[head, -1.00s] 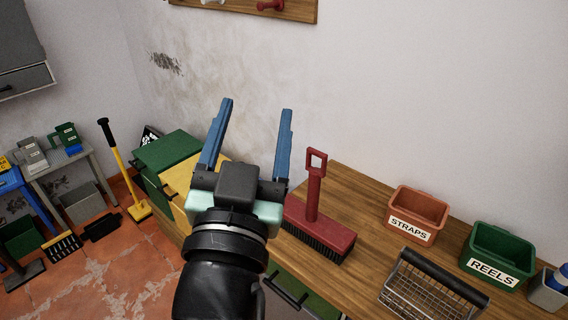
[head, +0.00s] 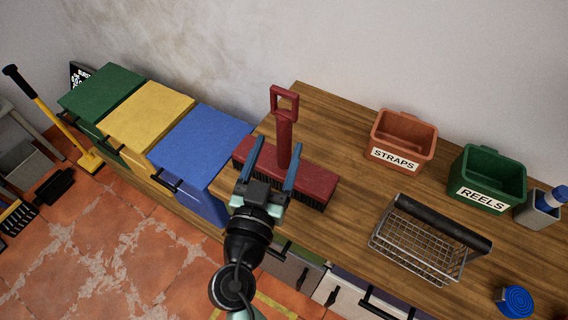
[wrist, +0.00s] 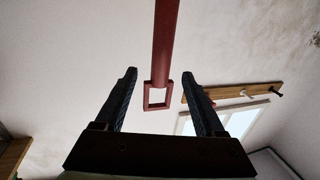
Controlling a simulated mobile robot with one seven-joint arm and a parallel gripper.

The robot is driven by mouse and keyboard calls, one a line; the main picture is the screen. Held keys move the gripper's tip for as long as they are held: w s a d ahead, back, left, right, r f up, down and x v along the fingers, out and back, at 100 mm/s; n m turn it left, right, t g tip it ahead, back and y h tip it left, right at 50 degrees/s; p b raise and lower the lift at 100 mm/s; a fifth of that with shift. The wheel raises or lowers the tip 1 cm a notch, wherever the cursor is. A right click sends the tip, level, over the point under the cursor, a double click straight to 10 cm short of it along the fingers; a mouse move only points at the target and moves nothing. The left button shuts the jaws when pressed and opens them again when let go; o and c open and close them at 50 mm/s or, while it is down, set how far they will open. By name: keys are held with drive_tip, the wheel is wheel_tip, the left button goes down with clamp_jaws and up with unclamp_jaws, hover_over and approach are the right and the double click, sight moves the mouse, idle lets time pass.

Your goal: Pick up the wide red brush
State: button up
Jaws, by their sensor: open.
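The wide red brush (head: 312,178) stands bristles down on the wooden bench, near its left end. Its upright handle (head: 284,138) ends in a square loop at the top. My gripper (head: 273,155) is open, with blue fingers pointing toward the handle. In the head view the fingers lie to either side of the lower handle, over the brush head. In the wrist view the handle (wrist: 165,45) and its loop show between the open fingers (wrist: 162,98), apart from both. I cannot tell how far the handle is from the fingers in depth.
An orange STRAPS bin (head: 402,140), a green REELS bin (head: 488,180) and a wire basket (head: 420,245) stand to the right on the bench (head: 350,205). Blue (head: 200,145), yellow (head: 148,118) and green (head: 103,90) boxes stand to the left. The wall is close behind.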

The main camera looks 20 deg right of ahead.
sight(282, 132)
drive_tip(key=shift+p+x, duration=1.05)
drive_tip(key=shift+x, duration=1.95)
clamp_jaws()
